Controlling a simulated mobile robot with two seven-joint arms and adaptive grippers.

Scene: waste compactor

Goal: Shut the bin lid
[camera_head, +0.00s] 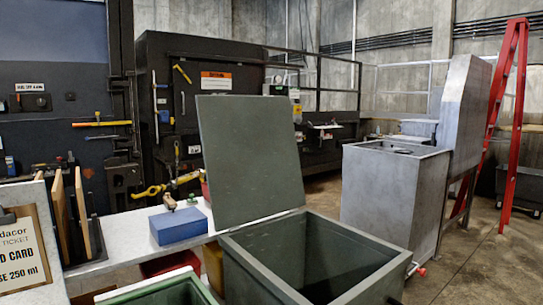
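A dark green-grey bin (310,255) stands at the front, right of the picture's middle. Its flat lid (248,160) is up, standing near vertical and leaning back slightly from the left rear edge of the bin. The bin's mouth is open and its inside looks dark and empty as far as I can see. Neither of my grippers shows in this view.
A white-topped table (130,238) with a blue box (178,226) stands behind and left of the bin. A green-rimmed container (165,291) is at the lower left front. A grey metal cabinet (388,195) stands close behind right. A red ladder (510,120) and open floor (475,265) are at right.

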